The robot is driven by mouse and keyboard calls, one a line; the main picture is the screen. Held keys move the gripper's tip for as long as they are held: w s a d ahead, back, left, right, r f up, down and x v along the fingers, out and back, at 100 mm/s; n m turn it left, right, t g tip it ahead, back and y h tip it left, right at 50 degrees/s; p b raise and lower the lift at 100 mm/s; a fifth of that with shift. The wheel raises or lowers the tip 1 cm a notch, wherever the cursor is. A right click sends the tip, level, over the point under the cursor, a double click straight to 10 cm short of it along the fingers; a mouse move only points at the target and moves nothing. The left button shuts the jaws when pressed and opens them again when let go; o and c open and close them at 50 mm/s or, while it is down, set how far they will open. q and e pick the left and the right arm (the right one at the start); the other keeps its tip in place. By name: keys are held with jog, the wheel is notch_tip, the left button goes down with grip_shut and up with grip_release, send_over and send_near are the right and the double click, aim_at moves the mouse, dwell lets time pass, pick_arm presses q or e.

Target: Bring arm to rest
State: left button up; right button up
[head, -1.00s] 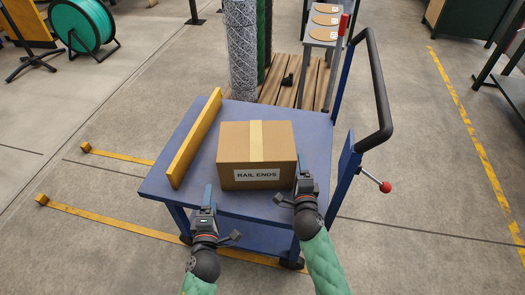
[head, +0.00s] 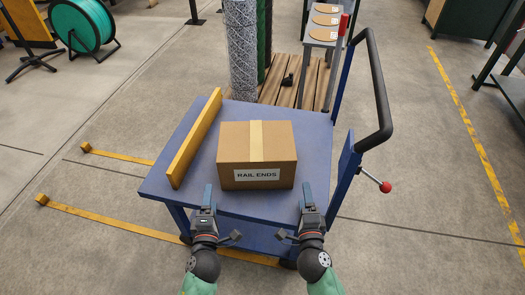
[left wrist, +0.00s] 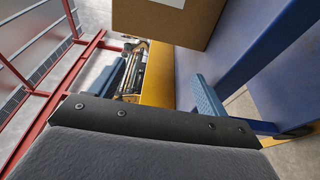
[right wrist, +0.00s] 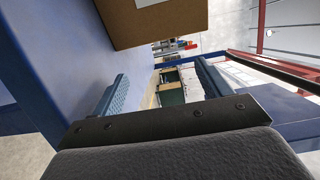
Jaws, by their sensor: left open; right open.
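My left gripper (head: 221,213) is open and empty at the front edge of the blue cart, left of the box's front. My right gripper (head: 294,214) is open and empty at the front edge too, apart from the box. A brown cardboard box (head: 230,152) labelled RAIL ENDS sits on the cart top (head: 205,185). The box also shows at the top of the left wrist view (left wrist: 165,20) and of the right wrist view (right wrist: 160,22). Both wrist views show two blue-grey fingers spread apart with nothing between them.
A yellow rail (head: 195,138) stands along the cart's left side. A black push handle (head: 384,95) and a red knob (head: 386,187) are on the right. Mesh rolls (head: 241,50) stand on a wooden pallet (head: 290,85) behind. Floor left and right is mostly clear.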

dwell(0.4)
pick_arm(q)
jog(key=s+a+m+g+y+p, duration=0.3)
jog(key=s+a+m+g+p, duration=0.1)
jog(key=a+g+p, duration=0.15)
pick_arm(e)
jog(key=s+a+r+n+g+y, duration=0.2)
jog(key=s+a+r+n+y, duration=0.3)
jog(key=a+r+n+y, duration=0.55)
jog(key=s+a+f+n+g+p, duration=0.2)
jog(key=s+n+g+p, duration=0.3)
jog(key=n, duration=0.4)
pick_arm(q)
jog(key=s+d+r+m+g+h+p, duration=0.2)
jog(key=s+m+g, duration=0.3)
jog(key=s+m, duration=0.3)
jog(key=s+d+r+m+g+h+p, duration=0.2)
jog(key=s+m+g, duration=0.3)
jog(key=s+m, duration=0.3)
jog(key=shift+s+d+r+h, duration=0.2)
jog(key=shift+s+d+h, duration=0.2)
jog(key=shift+s+d, duration=0.35)
pick_arm(e)
jog(key=s+d+f+g+h, duration=0.4)
jog(key=s+d+g+h, duration=0.4)
jog(key=s+d, duration=0.3)
jog(key=shift+s+d+n+g+h, duration=0.2)
jog(key=shift+d+n+g+h, duration=0.2)
jog(key=shift+d, duration=0.4)
